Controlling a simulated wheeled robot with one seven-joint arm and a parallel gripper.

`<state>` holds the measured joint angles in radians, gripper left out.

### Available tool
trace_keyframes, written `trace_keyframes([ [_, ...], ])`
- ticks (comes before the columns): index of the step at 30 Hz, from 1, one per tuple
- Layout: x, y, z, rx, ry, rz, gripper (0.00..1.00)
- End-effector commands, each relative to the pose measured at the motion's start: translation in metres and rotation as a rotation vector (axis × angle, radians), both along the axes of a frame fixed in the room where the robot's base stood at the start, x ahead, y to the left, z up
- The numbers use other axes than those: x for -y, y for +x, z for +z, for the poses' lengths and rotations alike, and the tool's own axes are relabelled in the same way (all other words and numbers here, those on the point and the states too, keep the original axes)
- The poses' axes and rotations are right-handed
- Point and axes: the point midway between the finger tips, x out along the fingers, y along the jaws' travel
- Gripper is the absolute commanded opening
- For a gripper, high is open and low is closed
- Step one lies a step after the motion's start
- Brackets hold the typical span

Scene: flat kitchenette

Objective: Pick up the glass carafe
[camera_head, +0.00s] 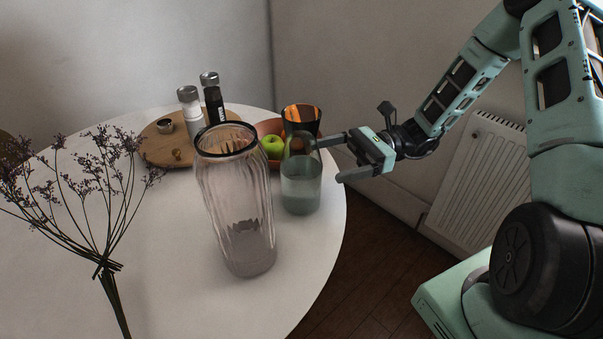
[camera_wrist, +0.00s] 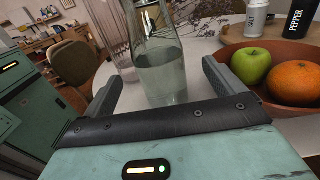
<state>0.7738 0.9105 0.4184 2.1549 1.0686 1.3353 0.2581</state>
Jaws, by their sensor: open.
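The glass carafe (camera_head: 301,184) stands upright near the right edge of the round white table. It is clear, with greenish water in its lower part and a narrower neck. My gripper (camera_head: 328,160) is open, to the right of the carafe in the head view, its fingers pointing at it. In the wrist view the carafe (camera_wrist: 161,72) stands ahead, between the lines of my two open fingers (camera_wrist: 161,82), and its top is cut off by the frame. The gap between fingers is empty, and I cannot tell whether a fingertip touches the glass.
A tall ribbed glass vase (camera_head: 238,200) stands left of the carafe. Behind are a bowl (camera_wrist: 276,95) with a green apple (camera_wrist: 251,67) and an orange (camera_wrist: 297,81), a dark-amber cup (camera_head: 301,119), and a wooden board (camera_head: 160,148) with shakers. Dried flowers (camera_head: 100,240) are at left.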

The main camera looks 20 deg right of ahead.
Motion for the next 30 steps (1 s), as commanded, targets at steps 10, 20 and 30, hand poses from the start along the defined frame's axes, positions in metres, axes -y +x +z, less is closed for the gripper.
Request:
trace_keyframes([
  [10, -0.033, 0.0, 0.0, 0.0, -0.001, 0.002, 0.94],
  [20, -0.075, 0.0, -0.001, 0.001, -0.001, 0.001, 0.94],
  [30, -0.077, 0.001, -0.001, 0.001, -0.001, 0.0, 0.75],
])
